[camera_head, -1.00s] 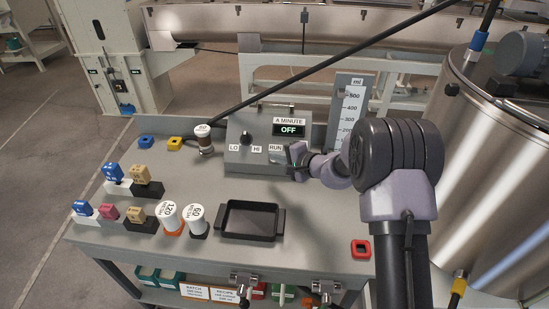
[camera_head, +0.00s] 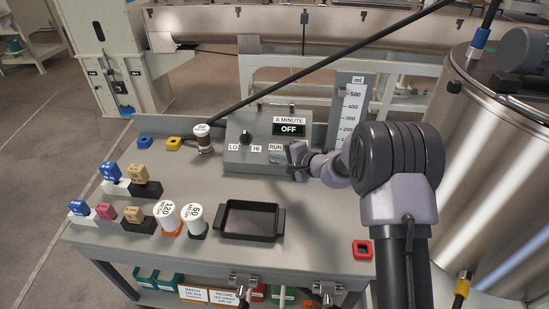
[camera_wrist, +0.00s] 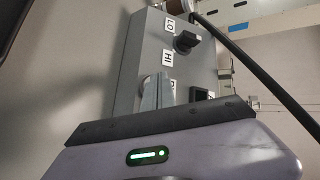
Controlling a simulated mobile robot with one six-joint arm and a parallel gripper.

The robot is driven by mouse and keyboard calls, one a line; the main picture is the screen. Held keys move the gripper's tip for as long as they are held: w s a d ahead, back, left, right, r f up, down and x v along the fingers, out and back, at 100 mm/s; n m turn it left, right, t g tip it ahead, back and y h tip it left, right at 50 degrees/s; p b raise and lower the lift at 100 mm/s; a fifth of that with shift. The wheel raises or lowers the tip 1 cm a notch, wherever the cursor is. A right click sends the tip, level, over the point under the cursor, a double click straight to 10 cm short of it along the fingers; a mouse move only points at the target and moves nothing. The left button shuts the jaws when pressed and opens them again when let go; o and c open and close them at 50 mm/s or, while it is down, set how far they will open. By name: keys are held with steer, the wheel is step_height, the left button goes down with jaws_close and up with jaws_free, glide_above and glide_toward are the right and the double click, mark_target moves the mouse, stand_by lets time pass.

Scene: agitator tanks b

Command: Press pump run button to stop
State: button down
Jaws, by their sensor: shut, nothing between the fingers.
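The grey pump control box (camera_head: 240,132) stands at the back of the bench. Its display (camera_head: 289,129) reads OFF under the label "A MINUTE". A black knob (camera_head: 246,137) sits between the LO and HI labels, and it also shows in the wrist view (camera_wrist: 187,41). The RUN label (camera_head: 275,147) is at the right of the box's face. My gripper (camera_head: 294,154) is shut and empty, just in front of the box beside the RUN label. In the wrist view its fingers (camera_wrist: 157,92) point at the box face. The run button is hidden behind my gripper, so I cannot tell whether they touch.
A black tray (camera_head: 283,222) and white-capped jars (camera_head: 168,217) stand on the bench front. A black hose (camera_head: 330,72) crosses above the box. A measuring scale (camera_head: 349,104) stands behind my arm, and a steel tank (camera_head: 480,170) is close on the right.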

steer(key=shift+w+f+b, duration=0.15)
steer(key=shift+f+b, duration=0.1)
steer(key=shift+b, duration=0.05)
steer(key=shift+r, duration=0.1)
stand_by(0.5)
steer(key=shift+s+r, duration=0.55)
steer(key=shift+r, duration=0.05)
steer(key=shift+s+r+b, duration=0.2)
steer(key=shift+s+r, duration=0.6)
steer(key=shift+r, duration=0.2)
steer(key=shift+s+r+b, duration=0.2)
steer(key=shift+s+r, duration=0.55)
steer(key=shift+r, duration=0.2)
steer(key=shift+r, duration=0.1)
